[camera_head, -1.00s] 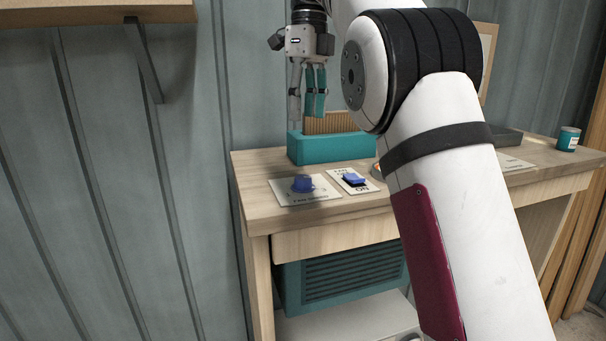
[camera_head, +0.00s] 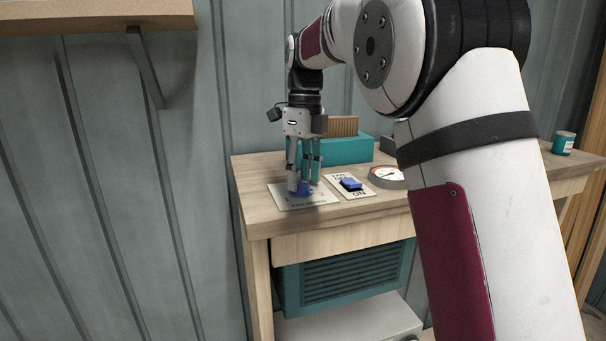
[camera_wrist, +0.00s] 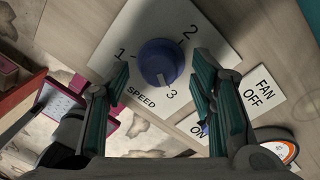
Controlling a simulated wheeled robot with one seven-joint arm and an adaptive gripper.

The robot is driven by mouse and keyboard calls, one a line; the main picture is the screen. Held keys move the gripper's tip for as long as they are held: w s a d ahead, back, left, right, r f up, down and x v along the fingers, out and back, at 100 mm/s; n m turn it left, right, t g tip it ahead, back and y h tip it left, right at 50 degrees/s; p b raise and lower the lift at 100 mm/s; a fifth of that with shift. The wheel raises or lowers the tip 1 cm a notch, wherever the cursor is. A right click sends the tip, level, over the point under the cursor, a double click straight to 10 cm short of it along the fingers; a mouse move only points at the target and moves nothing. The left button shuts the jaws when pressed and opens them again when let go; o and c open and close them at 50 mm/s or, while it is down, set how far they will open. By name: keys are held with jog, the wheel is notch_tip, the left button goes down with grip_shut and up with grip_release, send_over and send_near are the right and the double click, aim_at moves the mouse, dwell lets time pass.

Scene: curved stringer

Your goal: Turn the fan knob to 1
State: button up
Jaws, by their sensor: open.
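The blue fan knob (camera_wrist: 161,61) sits on a white plate (camera_wrist: 203,23) marked 1, 2, 3 and SPEED. Its light pointer mark lies at the lower side, close to the 3. My gripper (camera_wrist: 161,92) is open above the knob, with one teal finger on each side and a visible gap to each. In the head view, my gripper (camera_head: 304,187) points down over the knob (camera_head: 302,191), which its fingers partly hide. Whether the fingertips are level with the knob I cannot tell.
Beside it is the fan switch plate (camera_head: 359,193) with a blue rocker (camera_head: 351,184) and ON/OFF lettering. A round gauge (camera_head: 386,174) lies to the right. A teal box (camera_head: 348,149) stands behind on the wooden table (camera_head: 262,221). A teal louvred unit (camera_head: 345,278) is below.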

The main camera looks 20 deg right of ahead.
jog(key=shift+f, duration=0.35)
jog(key=c, duration=1.2)
